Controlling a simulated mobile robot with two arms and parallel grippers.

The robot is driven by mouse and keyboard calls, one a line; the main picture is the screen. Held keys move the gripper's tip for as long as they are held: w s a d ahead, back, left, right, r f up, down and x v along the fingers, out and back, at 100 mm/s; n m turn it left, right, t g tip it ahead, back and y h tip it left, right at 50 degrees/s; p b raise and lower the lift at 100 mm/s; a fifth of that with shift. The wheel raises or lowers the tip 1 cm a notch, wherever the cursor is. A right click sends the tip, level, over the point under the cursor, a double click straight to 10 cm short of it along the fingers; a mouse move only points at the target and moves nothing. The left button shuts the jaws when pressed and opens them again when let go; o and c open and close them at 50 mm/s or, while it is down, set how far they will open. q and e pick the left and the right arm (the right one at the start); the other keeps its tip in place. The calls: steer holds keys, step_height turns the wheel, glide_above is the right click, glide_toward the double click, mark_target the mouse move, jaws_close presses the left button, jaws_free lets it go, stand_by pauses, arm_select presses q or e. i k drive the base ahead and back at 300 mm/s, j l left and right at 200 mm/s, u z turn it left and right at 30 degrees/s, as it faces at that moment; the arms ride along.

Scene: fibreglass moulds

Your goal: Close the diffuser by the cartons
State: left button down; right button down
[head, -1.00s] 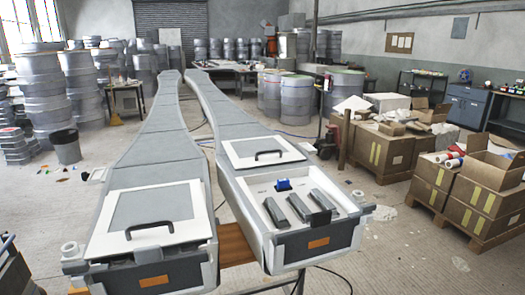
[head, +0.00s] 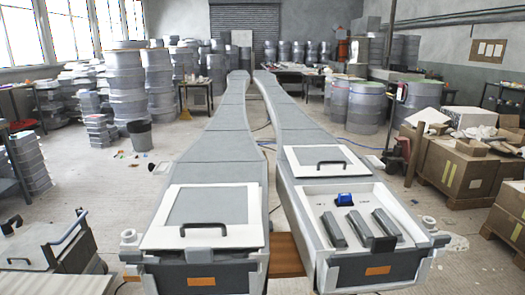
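Two long grey moulded bodies lie side by side, running away from me. The right one, nearer the cartons (head: 461,172), is the diffuser (head: 305,222); its near compartment is open. Inside lie several dark grey bars (head: 334,230) and a small blue object (head: 344,199). Its white-framed lid (head: 320,160) with a black handle lies behind the opening, on the top. The left body (head: 160,256) has a similar lid (head: 206,207) with a black handle over its near compartment. Neither of my grippers is in view.
An orange-brown block (head: 286,255) sits between the two bodies. A dark bin (head: 140,135) stands on the floor at left. A cart-like grey unit with a rail (head: 66,250) is at lower left. Drums (head: 366,105) stand behind, right. Floor left of the bodies is mostly clear.

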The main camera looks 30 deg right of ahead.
mark_target(311, 161)
steer(key=l+u, duration=0.15)
steer(key=l, duration=0.3)
steer(key=l+u, duration=0.2)
steer(key=l, duration=0.2)
steer(key=l+u, duration=0.15)
steer(key=l, duration=0.3)
steer(key=k+l+u, duration=0.2)
steer(key=l, duration=0.2)
steer(key=l+u, duration=0.15)
steer(key=l, duration=0.3)
steer(key=k+l+u, duration=0.2)
steer(key=l, duration=0.2)
steer(key=l+u, duration=0.15)
steer(key=l, duration=0.25)
steer(key=k+l+u, duration=0.2)
steer(key=l, duration=0.15)
